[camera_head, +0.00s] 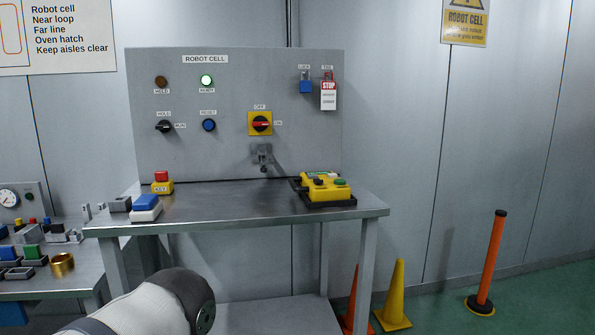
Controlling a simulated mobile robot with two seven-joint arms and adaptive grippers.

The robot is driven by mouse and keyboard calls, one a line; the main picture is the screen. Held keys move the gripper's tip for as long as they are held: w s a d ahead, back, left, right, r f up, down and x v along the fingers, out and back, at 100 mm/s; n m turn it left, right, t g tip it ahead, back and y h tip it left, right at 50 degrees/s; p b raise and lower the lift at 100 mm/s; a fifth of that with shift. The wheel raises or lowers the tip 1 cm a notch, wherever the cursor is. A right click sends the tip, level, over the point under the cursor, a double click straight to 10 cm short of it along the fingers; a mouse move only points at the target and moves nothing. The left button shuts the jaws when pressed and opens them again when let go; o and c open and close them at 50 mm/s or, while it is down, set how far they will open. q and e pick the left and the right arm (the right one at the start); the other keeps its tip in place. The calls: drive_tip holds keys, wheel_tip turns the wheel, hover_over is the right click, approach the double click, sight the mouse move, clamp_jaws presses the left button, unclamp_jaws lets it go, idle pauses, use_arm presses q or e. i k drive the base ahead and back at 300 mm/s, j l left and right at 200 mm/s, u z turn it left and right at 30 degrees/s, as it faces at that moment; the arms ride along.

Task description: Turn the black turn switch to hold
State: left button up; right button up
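The black turn switch (164,127) is on the left of the grey upright panel (235,85), under a label reading HOLD, with a RUN label at its right. Its handle lies roughly sideways, and its pale mark seems to be on the left; the exact setting is too small to tell. Above it is a dark amber lamp (161,82) labelled HOLD, and a lit green-white lamp (207,81) stands to its right. Part of one of my arms shows at the bottom left, well below the switch. Neither gripper shows.
A blue RESET button (209,125) and a red-and-yellow rotary switch (260,123) sit right of the black switch. The steel table (235,205) below holds a red-and-yellow key box (162,184), a blue-and-white block (146,207) and a yellow pendant (326,187). Its middle is clear.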

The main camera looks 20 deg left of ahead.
sight(165, 125)
drive_tip(key=u, duration=1.35)
